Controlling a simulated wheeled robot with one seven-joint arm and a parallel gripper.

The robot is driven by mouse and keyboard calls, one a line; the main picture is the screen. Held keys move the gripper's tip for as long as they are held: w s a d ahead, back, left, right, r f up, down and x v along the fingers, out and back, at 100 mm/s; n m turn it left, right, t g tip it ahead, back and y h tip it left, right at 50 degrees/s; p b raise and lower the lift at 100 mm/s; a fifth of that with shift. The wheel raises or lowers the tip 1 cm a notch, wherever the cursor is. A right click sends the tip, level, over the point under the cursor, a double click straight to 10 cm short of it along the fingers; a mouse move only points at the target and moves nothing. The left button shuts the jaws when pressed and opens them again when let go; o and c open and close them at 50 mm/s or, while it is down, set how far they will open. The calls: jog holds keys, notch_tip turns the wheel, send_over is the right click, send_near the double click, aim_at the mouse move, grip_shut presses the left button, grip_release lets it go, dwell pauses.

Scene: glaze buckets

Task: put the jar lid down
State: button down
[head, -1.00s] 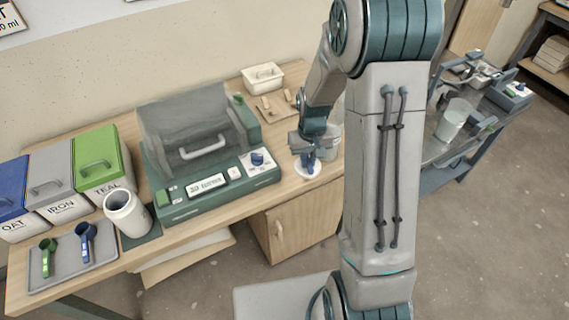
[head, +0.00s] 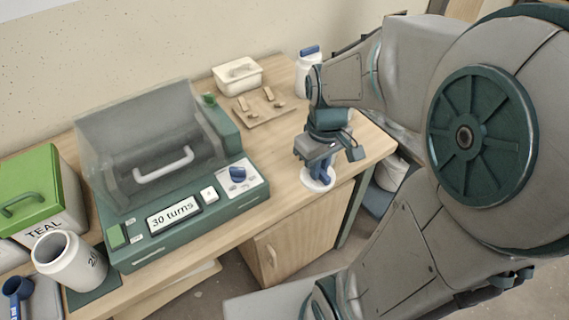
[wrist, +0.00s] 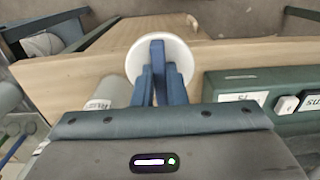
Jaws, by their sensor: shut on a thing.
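The jar lid (head: 318,184) is a white disc with a blue upright handle. My gripper (head: 322,166) is shut on that handle and points down near the table's front edge, right of the green machine. In the wrist view the lid (wrist: 185,58) lies flat beyond my fingertips (wrist: 158,75), overlapping the wooden table's front edge in the picture. I cannot tell whether it touches the tabletop.
The green machine (head: 180,225) with a clear cover and a display reading "30 turns" fills the table's middle. Bare tabletop (head: 275,160) lies between machine and gripper.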

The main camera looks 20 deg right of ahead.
jog(key=w+a+f, duration=0.1)
jog(key=w+f, duration=0.1)
jog(key=w, duration=0.1)
jog(key=w+a+f, duration=0.2)
jog(key=w, duration=0.1)
jog(key=w+a+f, duration=0.1)
jog(key=w+f, duration=0.1)
jog(key=w, duration=0.1)
jog(key=shift+a, duration=0.25)
jog(key=shift+w+f, duration=0.1)
jog(key=shift+f, duration=1.9)
jog(key=shift+f, duration=0.1)
jog(key=shift+f+b, duration=0.15)
jog(key=shift+b, duration=0.25)
jog(key=c, duration=1.5)
grip_release()
jog(key=shift+o, duration=0.2)
notch_tip(320, 180, up, 12)
jog(key=r+p, duration=0.1)
jog(key=p, duration=0.1)
jog(key=s+r+m+t, duration=0.2)
jog(key=s+r+m, duration=0.1)
jog(key=s, duration=1)
jog(key=shift+s+m+t, duration=0.3)
jog(key=shift+s, duration=0.1)
